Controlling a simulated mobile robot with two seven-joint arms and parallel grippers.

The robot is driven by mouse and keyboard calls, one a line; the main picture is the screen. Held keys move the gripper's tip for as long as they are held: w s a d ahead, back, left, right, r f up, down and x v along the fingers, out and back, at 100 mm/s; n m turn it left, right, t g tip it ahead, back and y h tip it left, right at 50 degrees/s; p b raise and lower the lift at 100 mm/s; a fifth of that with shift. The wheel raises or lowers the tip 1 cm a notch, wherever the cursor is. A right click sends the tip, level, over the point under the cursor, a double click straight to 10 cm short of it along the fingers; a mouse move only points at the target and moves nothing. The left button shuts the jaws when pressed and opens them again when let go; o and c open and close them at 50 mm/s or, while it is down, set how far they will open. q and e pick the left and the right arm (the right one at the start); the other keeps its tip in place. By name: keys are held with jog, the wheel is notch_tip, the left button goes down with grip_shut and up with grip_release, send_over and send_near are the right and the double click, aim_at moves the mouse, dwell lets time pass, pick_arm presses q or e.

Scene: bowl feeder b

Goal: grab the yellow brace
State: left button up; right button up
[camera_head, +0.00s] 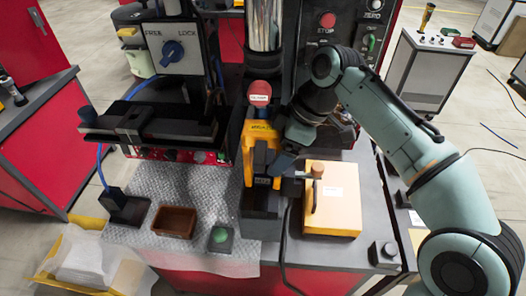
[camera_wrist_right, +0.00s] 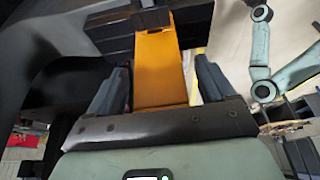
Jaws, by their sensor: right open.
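The yellow brace (camera_head: 248,150) stands upright at the middle of the bench in the head view, below a red knob. In the right wrist view the yellow brace (camera_wrist_right: 162,72) shows as a long orange-yellow bar between my two fingers. My right gripper (camera_head: 270,168) is at the brace's right front side. In the wrist view my right gripper (camera_wrist_right: 163,80) is open, with a finger on each side of the bar and gaps visible. The arm hides part of the brace in the head view. My left gripper is not in view.
A yellow box with a handle (camera_head: 335,192) stands close to the right of the gripper. A brown tray (camera_head: 174,222) and a green button (camera_head: 219,237) are on the left front of the bench. A black cable hangs in front. A control panel with a red stop button (camera_head: 327,20) rises behind.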

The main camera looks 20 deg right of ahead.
jog(key=c, duration=1.4)
jog(key=shift+r, duration=0.15)
